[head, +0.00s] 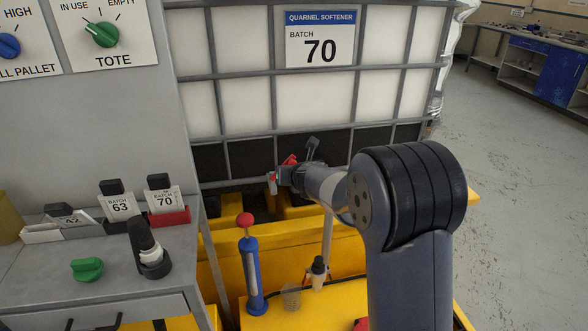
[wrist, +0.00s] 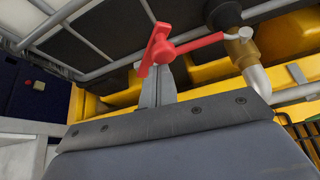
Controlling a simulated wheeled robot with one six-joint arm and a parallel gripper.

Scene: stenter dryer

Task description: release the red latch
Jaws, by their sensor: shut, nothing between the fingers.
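A red lever (wrist: 198,43) shows in the wrist view, running left from a pale cap above a brass-coloured valve. A red upright piece (wrist: 154,47) sits at its left end; I take this for the red latch but cannot tell for sure. Part of the red also shows in the head view (head: 290,159), partly hidden by my gripper (head: 277,178). My gripper's grey fingers (wrist: 161,72) are shut and hold nothing. Their tips are right at the red upright piece; I cannot tell whether they touch it.
The caged white tote (head: 240,105) stands behind on a yellow base (head: 345,250). A blue pump with a red knob (head: 251,270) stands front left. A grey bench (head: 60,265) with card holders is at the left. Grey floor (head: 510,190) is clear at the right.

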